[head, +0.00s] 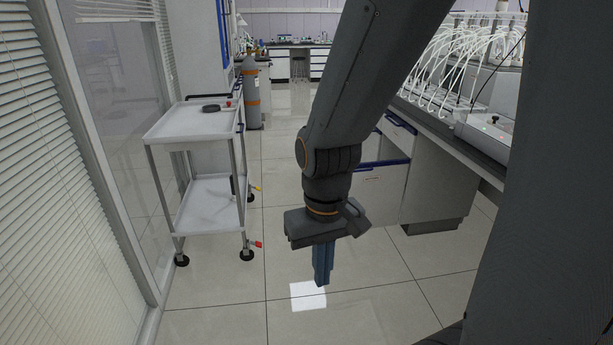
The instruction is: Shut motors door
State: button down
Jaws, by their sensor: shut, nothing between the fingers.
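My gripper (322,276) hangs in the middle of the head view, pointing down above the tiled floor. Its bluish fingers are together with nothing between them. It touches nothing that I can see. I cannot make out a motors door in this view. A lab bench (440,182) with grey cabinet fronts and blue-handled drawers stands behind and to the right of my arm. My arm hides part of it.
A white two-shelf trolley (190,122) on casters stands at the left, beside blinds and a glass wall. A gas cylinder (251,95) stands behind it. White tubing (450,60) and a device (485,130) are on the bench. The central floor aisle is clear.

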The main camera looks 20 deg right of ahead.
aim_at(378, 186)
jog(key=u, duration=0.05)
jog(key=i, duration=1.1)
jog(key=z, duration=0.55)
